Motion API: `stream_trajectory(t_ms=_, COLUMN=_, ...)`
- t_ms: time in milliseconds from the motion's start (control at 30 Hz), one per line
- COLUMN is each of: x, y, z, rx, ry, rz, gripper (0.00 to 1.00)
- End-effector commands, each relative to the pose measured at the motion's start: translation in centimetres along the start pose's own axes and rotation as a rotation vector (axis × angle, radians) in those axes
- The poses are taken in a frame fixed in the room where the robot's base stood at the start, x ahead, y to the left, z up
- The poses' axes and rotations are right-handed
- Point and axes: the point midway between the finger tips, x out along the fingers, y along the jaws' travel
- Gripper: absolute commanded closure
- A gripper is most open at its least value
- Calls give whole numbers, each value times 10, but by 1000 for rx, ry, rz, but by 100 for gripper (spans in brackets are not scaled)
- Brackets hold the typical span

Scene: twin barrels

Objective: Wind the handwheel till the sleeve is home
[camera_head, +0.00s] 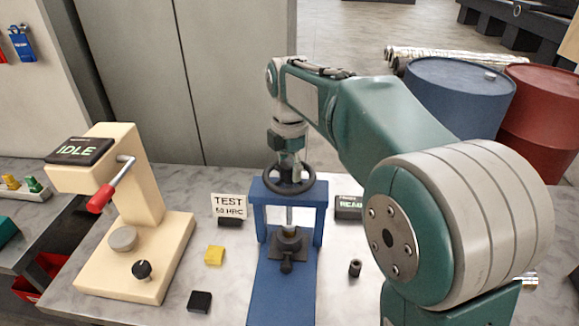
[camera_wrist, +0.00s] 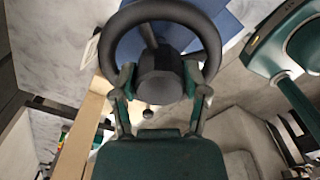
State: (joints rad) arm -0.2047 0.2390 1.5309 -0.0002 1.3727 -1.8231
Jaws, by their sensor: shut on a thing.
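The black handwheel (camera_head: 289,179) sits on top of a blue press (camera_head: 258,200). A thin screw runs down from it to a dark fixture (camera_head: 289,240) on the press bed. Whether a sleeve is in that fixture, and how deep, I cannot tell. My gripper (camera_head: 289,165) points down over the wheel. In the wrist view my gripper (camera_wrist: 158,80) has a finger on each side of the wheel's dark hub and is shut on it. The handwheel rim (camera_wrist: 122,22) rings the hub there.
A cream tester (camera_head: 160,230) with a red-handled lever (camera_head: 103,197) and an IDLE display stands left. A TEST sign (camera_head: 229,205), a yellow block (camera_head: 214,255), a black block (camera_head: 200,301) and a small dark cylinder (camera_head: 355,268) lie near the press. Barrels stand behind right.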

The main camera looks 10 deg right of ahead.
Motion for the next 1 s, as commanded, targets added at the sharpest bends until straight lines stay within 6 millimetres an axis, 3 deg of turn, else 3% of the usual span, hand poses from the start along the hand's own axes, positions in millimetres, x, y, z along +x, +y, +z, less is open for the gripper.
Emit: stream_trajectory(t_ms=1000, x=0, y=0, z=0, rx=897, ry=1, rz=5, gripper=88)
